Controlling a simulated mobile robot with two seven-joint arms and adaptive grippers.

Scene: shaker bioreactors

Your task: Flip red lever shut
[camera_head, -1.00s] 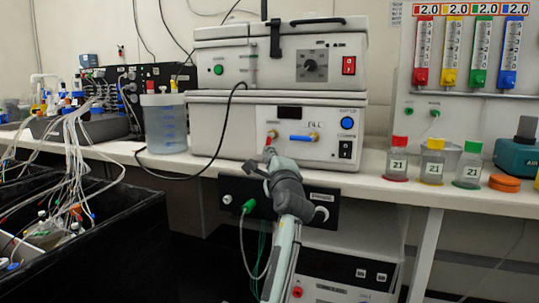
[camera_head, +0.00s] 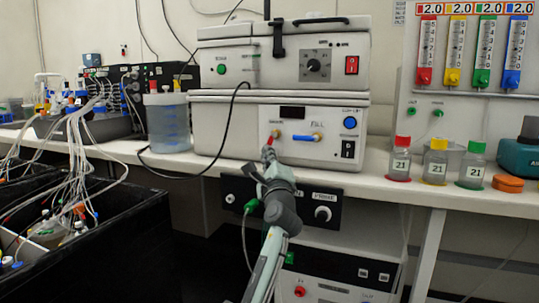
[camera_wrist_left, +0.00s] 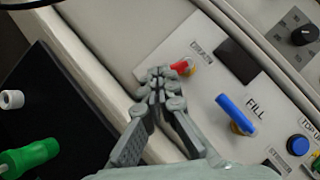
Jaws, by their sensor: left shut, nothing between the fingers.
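The small red lever (camera_head: 275,133) sits on a brass fitting on the front of the lower white box (camera_head: 212,130), left of the blue lever (camera_head: 306,138). In the left wrist view the red lever (camera_wrist_left: 180,66) points left toward my fingertips. My left gripper (camera_head: 268,153) is in front of the red lever and slightly below it. Its fingers are closed together and empty in the left wrist view (camera_wrist_left: 160,80), with the tips right beside the lever's red end. I cannot tell whether they touch. My right gripper is not in view.
The blue lever (camera_wrist_left: 237,114) labelled FILL stands close to the right of my fingers in the wrist view. A beaker (camera_head: 167,124) stands left of the box, and several bottles (camera_head: 399,160) stand to the right. A black cable (camera_head: 228,120) hangs across the box front.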

